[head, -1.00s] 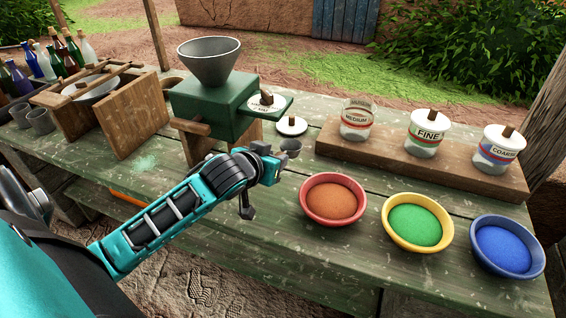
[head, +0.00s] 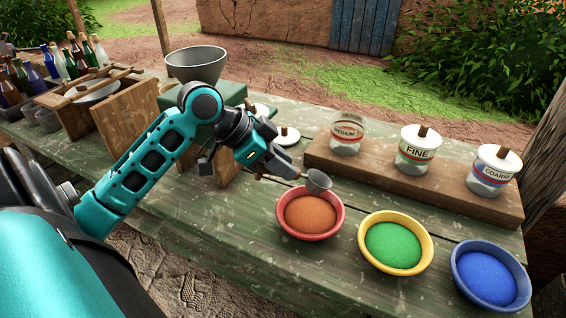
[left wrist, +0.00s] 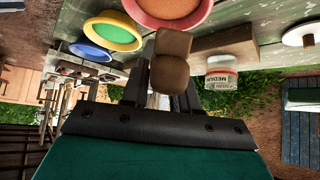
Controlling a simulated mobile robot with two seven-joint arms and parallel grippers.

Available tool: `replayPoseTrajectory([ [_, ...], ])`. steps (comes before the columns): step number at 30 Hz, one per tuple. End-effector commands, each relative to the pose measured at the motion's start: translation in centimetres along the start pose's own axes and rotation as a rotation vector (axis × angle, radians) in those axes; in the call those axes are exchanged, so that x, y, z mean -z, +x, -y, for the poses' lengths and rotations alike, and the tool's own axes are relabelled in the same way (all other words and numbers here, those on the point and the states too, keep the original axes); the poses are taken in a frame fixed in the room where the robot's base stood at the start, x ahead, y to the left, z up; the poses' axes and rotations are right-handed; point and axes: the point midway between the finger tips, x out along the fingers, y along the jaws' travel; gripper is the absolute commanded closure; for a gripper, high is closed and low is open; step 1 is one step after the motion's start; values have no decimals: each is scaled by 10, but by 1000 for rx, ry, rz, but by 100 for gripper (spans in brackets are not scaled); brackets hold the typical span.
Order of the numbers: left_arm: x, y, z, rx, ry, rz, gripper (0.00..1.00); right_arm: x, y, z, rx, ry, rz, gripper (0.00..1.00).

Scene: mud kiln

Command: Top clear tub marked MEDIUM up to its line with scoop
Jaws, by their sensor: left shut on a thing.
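My left gripper (head: 284,170) is shut on the scoop (head: 319,181), whose small grey cup sticks out to the right, just above the far rim of the red bowl (head: 289,228) of orange-brown powder. The scoop's brown handle (left wrist: 169,62) shows between the jaws in the left wrist view. I cannot see whether the cup holds powder. The clear tub marked MEDIUM (head: 346,146) stands lidless at the left end of the wooden riser, with a red line band. It looks clear inside; its fill level is hard to tell. My right gripper is not in view.
A white lid (head: 287,136) lies left of the riser (head: 440,186). Lidded FINE (head: 417,150) and COARSE (head: 492,172) tubs stand on it. Yellow (head: 366,249) and blue (head: 460,285) bowls stand right of the red one. A funnel-topped green mill (head: 196,64) stands behind my arm.

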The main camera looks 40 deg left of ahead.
Motion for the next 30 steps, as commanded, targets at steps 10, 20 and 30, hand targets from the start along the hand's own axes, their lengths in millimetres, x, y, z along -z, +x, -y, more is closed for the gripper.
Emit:
replayPoseTrajectory([
  [10,-17,19,0,2,-4,-1,100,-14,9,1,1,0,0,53],
  [20,-35,40,0,3,-3,-3,100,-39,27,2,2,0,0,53],
  [30,-54,61,0,1,-4,0,100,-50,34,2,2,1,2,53],
])
